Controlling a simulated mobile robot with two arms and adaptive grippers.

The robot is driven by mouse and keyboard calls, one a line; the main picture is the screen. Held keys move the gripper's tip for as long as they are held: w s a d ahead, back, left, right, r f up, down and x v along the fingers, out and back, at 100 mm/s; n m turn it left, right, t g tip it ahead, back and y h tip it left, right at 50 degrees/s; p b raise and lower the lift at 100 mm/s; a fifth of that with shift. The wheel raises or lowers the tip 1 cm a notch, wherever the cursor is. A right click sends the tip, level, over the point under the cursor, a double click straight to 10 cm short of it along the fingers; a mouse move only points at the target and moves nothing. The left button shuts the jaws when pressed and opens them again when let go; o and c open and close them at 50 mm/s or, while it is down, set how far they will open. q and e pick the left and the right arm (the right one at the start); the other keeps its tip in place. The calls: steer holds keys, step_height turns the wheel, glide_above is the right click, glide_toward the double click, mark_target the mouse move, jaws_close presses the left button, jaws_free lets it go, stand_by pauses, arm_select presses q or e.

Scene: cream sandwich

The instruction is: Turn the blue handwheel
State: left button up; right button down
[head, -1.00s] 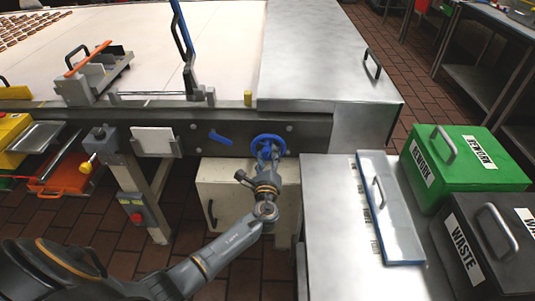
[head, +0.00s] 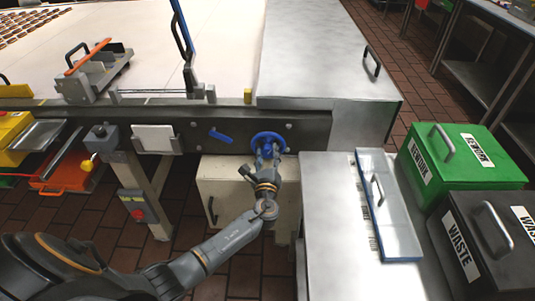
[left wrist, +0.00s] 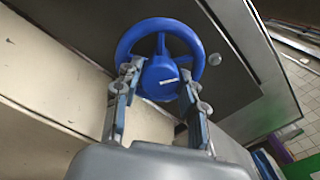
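The blue handwheel (head: 268,143) is mounted on the dark front side of the conveyor frame. In the left wrist view the handwheel (left wrist: 160,33) fills the upper middle, with its spokes and a broad hub that carries a short white mark. My left gripper (head: 267,155) is at the lower part of the wheel. In the left wrist view its two fingers (left wrist: 161,76) lie on either side of the hub, tips against its edges, and look closed on it. The exact contact is partly hidden. My right gripper is not in view.
A cream cabinet (head: 225,190) is below the wheel. A blue lever (head: 221,136) is left of it.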

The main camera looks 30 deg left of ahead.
arm_select(q)
steer(key=shift+o, duration=1.4)
steer(key=shift+s, duration=0.1)
steer(key=v, duration=1.2)
